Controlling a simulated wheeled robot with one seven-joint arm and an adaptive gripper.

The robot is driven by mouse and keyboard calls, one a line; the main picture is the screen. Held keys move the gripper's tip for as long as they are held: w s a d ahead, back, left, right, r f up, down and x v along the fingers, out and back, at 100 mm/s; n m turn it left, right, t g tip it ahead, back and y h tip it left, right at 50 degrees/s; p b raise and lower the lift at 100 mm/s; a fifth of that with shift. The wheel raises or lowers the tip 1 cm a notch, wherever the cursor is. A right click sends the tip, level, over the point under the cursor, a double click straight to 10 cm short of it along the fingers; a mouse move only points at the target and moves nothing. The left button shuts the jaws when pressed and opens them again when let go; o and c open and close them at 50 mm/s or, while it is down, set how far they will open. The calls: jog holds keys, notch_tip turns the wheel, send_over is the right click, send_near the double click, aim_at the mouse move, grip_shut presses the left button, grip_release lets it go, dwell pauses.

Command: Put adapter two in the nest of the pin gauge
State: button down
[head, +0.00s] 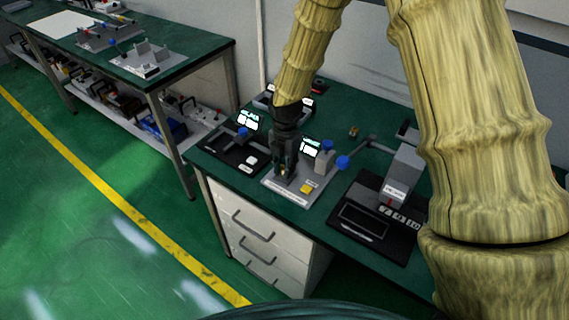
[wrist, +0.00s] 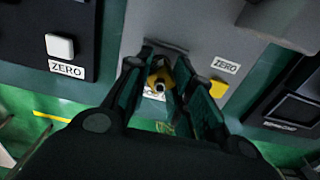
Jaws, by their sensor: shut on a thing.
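My gripper (head: 284,172) points down over the grey fixture (head: 313,203) in the middle of the near bench. In the wrist view, my gripper (wrist: 160,92) is shut on a small brass-coloured adapter (wrist: 160,78) with a dark and pale round centre. The adapter is between the fingertips, over the grey fixture plate (wrist: 205,30) marked ZERO. I cannot tell whether it touches the plate or a nest, because the fingers hide the spot. The fixture has a yellow button (head: 306,188) and a lit display (head: 310,148).
A black gauge with a white button (head: 251,160) stands left of the fixture. A blue-knobbed lever (head: 343,162) and a grey-and-black device (head: 375,222) are at right. A small brass part (head: 353,132) lies on the green bench behind. Another bench (head: 190,62) is at back left.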

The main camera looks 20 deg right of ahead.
jog(key=shift+f, duration=0.1)
jog(key=c, duration=1.2)
grip_release()
jog(key=shift+c, duration=0.2)
notch_tip(320, 180, up, 12)
jog(key=b, duration=0.3)
